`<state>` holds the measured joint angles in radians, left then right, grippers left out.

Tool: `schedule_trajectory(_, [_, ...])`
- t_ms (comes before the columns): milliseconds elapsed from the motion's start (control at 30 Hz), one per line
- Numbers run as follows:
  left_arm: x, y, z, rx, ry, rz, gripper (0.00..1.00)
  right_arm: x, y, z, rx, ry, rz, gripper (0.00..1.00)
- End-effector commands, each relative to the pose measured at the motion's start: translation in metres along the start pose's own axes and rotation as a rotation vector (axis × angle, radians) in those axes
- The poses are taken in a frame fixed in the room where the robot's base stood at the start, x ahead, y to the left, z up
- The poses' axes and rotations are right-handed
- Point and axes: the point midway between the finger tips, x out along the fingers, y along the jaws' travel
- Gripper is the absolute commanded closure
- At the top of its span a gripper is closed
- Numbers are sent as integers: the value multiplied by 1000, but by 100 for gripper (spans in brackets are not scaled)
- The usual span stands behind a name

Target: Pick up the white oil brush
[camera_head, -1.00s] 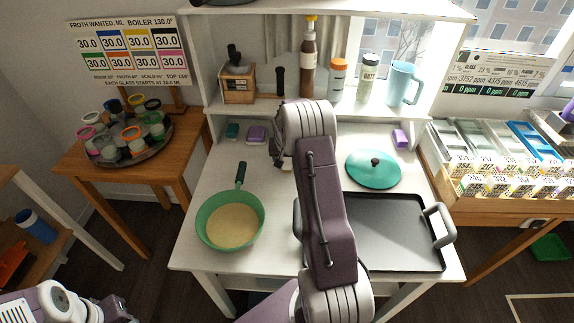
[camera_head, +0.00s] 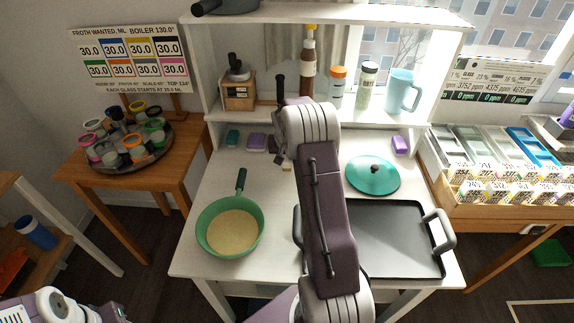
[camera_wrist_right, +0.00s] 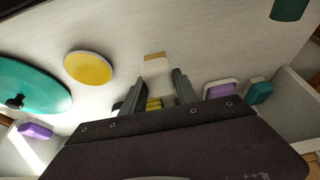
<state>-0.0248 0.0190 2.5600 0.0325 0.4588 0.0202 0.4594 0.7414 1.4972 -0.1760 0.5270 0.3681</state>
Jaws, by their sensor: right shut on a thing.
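The white oil brush (camera_wrist_right: 157,72) shows in the right wrist view as a white block with a tan end, between the two fingers of my right gripper (camera_wrist_right: 156,92). The gripper is shut on it. Its tan end points away from the wrist, over the white worktop. In the head view my right gripper (camera_head: 281,152) is mostly hidden behind my own arm, at the back of the worktop, and only a small tan bit shows below it. Of my left arm only a part shows at the lower left; its gripper is out of view.
A green pan (camera_head: 203,222) stands left and a dark griddle (camera_head: 400,235) right on the worktop. A teal lid (camera_head: 372,180) lies behind the griddle. A yellow disc (camera_wrist_right: 88,68) lies near the brush. Bottles and a blue jug (camera_head: 402,92) stand on the shelf.

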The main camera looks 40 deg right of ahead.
Motion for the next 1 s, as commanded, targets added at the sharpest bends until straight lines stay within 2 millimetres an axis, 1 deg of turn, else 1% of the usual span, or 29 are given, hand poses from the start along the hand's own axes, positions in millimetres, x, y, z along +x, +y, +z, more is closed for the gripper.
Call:
schedule_trajectory(33, [-3,0,0,0,0,0,64,-6,13,-8,7,3,2,100])
schedule_trajectory(300, [-11,0,-1,0,0,0,64,-31,69,-38,6,3,1,100])
schedule_trajectory(400, [-14,0,-1,0,0,0,64,-38,86,-47,4,2,2,100])
schedule_trajectory(500, [-15,0,-2,0,0,0,64,-44,98,-54,3,1,1,100])
schedule_trajectory(600, [-16,0,-2,0,0,0,64,-47,106,-58,2,1,1,100])
schedule_trajectory(700, [-17,0,-2,0,0,0,64,-48,109,-60,2,0,0,100])
schedule_trajectory(967, [-16,0,-2,0,0,0,64,-48,110,-60,1,0,0,100])
schedule_trajectory(1000, [-16,0,-2,0,0,0,64,-48,110,-60,1,1,0,67])
